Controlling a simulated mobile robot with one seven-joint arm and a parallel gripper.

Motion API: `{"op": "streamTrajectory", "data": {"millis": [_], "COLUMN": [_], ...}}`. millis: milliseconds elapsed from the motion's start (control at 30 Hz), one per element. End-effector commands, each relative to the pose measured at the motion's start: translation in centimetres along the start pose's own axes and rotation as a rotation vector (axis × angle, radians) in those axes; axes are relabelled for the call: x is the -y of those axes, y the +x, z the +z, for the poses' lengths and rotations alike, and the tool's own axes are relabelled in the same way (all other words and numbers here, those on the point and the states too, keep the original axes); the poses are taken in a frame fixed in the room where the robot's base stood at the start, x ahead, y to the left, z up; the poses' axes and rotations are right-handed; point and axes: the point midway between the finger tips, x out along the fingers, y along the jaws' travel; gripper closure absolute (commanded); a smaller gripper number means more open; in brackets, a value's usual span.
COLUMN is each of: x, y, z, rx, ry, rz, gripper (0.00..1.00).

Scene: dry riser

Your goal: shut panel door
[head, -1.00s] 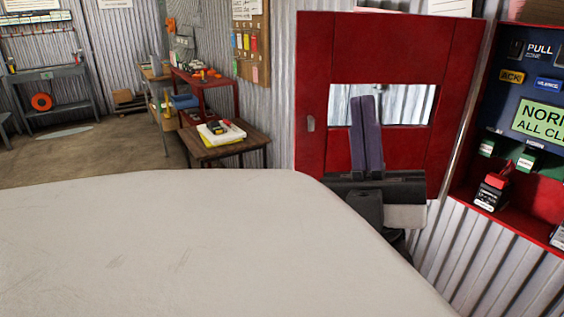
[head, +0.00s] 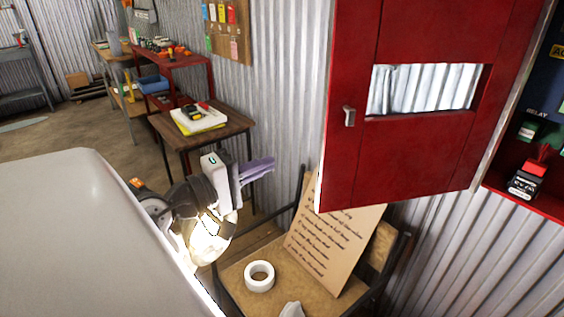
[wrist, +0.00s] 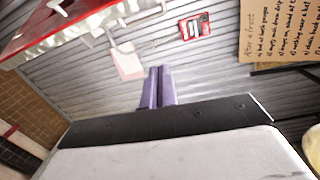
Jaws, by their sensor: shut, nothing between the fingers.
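The red panel door (head: 350,165) stands swung open to the left of its panel box (head: 528,170) in the head view. It has a window cutout and a small grey handle (head: 349,117) near its left edge. My gripper (head: 262,166) is left of and below the door's free edge, apart from it, with its purple fingers shut and empty, pointing right. In the wrist view the fingers (wrist: 159,86) are together in front of the corrugated wall. A red surface at the wrist view's upper left may be the door; I cannot tell.
A chair (head: 236,270) below the door holds a cardboard sign (head: 335,240) and a white tape roll (head: 259,276). A small wooden table (head: 215,133) and a red shelf (head: 180,75) stand behind my gripper along the corrugated wall.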

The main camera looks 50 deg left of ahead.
Motion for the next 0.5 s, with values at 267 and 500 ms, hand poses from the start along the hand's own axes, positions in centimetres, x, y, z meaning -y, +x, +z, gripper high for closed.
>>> {"op": "streamTrajectory", "data": {"millis": [267,500], "x": [1.2,1.2], "y": [-0.2,4.3], "z": [1.3,1.8], "rx": [0.097,0.097], "ry": [-0.089,-0.087], "rz": [-0.044,-0.043], "gripper": [1.0,1.0]}}
